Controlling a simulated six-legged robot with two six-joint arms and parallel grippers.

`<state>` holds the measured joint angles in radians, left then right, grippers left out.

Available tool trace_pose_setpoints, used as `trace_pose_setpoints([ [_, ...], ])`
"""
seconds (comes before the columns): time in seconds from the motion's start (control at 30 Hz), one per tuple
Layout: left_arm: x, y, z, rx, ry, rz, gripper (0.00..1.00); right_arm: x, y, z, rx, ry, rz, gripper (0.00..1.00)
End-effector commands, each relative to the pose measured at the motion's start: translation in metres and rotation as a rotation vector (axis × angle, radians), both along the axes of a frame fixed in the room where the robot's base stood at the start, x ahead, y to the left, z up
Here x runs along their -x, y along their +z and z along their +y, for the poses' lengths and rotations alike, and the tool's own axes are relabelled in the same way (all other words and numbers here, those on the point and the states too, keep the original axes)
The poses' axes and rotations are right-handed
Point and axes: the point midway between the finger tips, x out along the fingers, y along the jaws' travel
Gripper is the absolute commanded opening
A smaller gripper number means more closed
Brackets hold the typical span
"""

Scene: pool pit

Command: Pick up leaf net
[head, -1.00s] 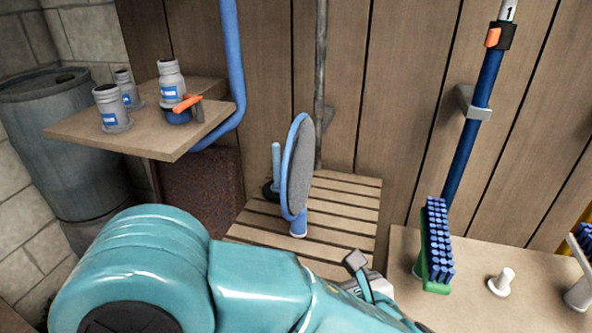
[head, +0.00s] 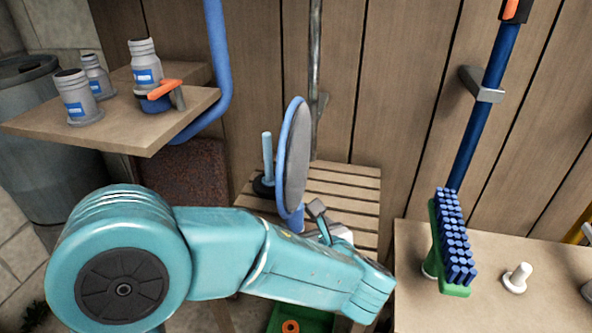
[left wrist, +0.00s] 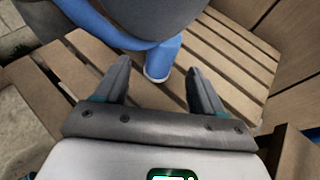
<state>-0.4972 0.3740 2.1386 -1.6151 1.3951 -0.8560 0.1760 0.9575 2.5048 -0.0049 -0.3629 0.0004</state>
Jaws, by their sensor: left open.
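The leaf net (head: 297,160) has a round blue rim and grey mesh. It stands upright on a slatted wooden stool (head: 345,190) in the head view. In the left wrist view its blue handle (left wrist: 163,58) shows ahead, just beyond and between my fingertips, with the rim and mesh above. My left gripper (head: 320,215) is open, with nothing between its fingers, close to the net's lower end. It also shows in the left wrist view (left wrist: 158,72). My left forearm hides part of the stool. My right gripper is in neither view.
A shelf (head: 140,135) with several grey bottles and an orange-handled valve is at left, by a blue pipe (head: 218,70). A bench (head: 410,290) at right holds a blue-bristled brush (head: 453,240). A blue pole (head: 475,125) is on the wall. A green bin (head: 305,322) lies below.

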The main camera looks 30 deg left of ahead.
Motion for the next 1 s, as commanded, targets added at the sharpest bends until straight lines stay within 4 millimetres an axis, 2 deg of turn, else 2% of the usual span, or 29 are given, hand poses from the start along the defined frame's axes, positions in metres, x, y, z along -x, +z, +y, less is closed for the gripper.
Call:
trace_pose_setpoints([
  [0.17, -0.01, -0.008, 0.013, 0.001, 0.004, 0.0, 0.69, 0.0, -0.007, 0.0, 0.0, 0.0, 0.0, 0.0],
  [0.4, -0.033, -0.022, 0.04, 0.001, 0.003, 0.001, 0.69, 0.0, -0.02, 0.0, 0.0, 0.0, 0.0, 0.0],
  [0.7, -0.037, -0.022, 0.043, 0.0, -0.001, 0.0, 0.69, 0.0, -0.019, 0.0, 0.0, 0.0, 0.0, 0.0],
  [0.9, -0.037, -0.022, 0.043, 0.0, -0.001, 0.0, 0.07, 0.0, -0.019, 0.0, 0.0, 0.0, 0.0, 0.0],
  [1.0, -0.037, -0.021, 0.043, 0.0, -0.001, -0.002, 0.07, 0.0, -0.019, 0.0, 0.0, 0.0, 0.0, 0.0],
])
